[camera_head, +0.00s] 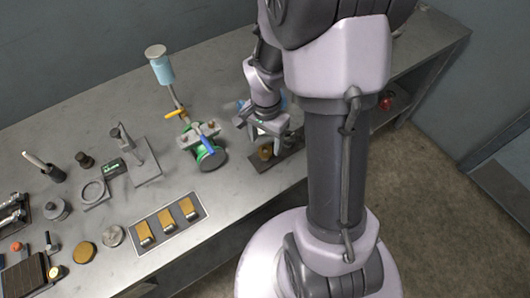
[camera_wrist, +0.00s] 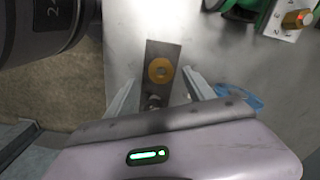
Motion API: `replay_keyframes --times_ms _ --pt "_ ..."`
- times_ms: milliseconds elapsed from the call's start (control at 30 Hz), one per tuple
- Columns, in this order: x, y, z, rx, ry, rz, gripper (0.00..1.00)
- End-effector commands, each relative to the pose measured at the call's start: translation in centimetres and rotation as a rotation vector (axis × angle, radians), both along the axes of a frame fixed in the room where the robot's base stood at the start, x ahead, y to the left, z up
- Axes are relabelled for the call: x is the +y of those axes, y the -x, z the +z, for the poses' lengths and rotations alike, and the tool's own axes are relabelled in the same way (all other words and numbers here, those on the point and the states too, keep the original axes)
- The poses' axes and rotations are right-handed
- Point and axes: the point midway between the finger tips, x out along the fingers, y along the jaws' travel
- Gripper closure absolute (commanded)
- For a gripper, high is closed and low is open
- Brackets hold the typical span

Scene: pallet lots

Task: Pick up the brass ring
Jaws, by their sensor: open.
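The brass ring (camera_wrist: 160,63) is a yellow flat ring with a round hole, seen from above in the wrist view. It lies on a narrow dark plate (camera_wrist: 162,48). In the head view a small brass-coloured piece (camera_head: 265,153) shows on the dark plate (camera_head: 291,160) near the bench's front edge, just below my gripper (camera_head: 268,133). In the wrist view my gripper (camera_wrist: 160,80) is open, with one finger on each side of the ring and a gap to both. Nothing is between the fingers' grip. The height left above the ring is hard to tell.
A green-bodied device with a blue handle (camera_head: 208,142) stands close left of my gripper. A tray (camera_head: 150,239) with brass blocks lies at the front edge. A stand (camera_head: 140,158) and several small parts fill the left. A red object (camera_head: 386,102) is at the right.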

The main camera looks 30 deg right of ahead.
Motion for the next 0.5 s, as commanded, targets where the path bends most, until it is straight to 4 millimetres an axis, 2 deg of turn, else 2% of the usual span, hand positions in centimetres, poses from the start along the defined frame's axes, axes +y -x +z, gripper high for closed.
replay_keyframes --times_ms 33,133,333,367,500 --pt "0.1 0.0 -1.6 0.003 -0.001 0.000 0.38" --pt "0.1 0.0 -3.4 0.002 -0.001 0.001 0.38" --pt "0.1 -0.1 -3.3 0.000 0.000 0.000 0.38" --pt "0.1 -0.1 -3.3 0.000 0.000 0.000 0.42" --pt "0.1 -0.1 -3.3 0.000 0.000 0.001 0.69"
